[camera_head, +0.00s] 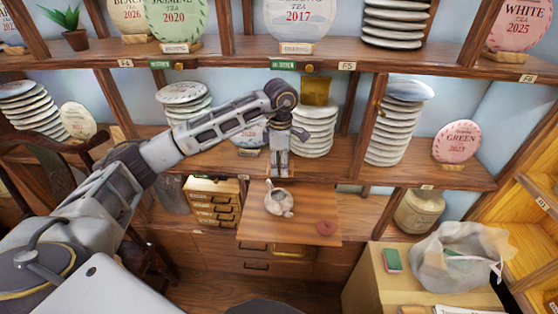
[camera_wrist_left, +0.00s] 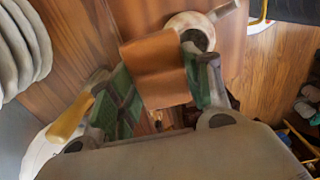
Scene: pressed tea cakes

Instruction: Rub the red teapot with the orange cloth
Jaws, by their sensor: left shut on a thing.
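The teapot (camera_head: 279,202) stands on a pulled-out wooden board (camera_head: 262,233); it looks pale cream rather than red. It also shows in the left wrist view (camera_wrist_left: 213,16), partly behind the cloth. The orange cloth (camera_wrist_left: 160,68) hangs between the green-padded fingers of my left gripper (camera_wrist_left: 163,88), which is shut on it. In the head view my left gripper (camera_head: 279,172) points down just above and behind the teapot. Whether the cloth touches the teapot cannot be told. My right gripper is not in view.
A small dark red disc (camera_head: 326,228) lies on the board's right side. Shelves behind hold stacked pale discs (camera_head: 316,130) and a pink tea cake (camera_head: 456,142). A clear bag (camera_head: 460,258) and a green-red box (camera_head: 392,260) sit on the cabinet at right. The board's front is clear.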

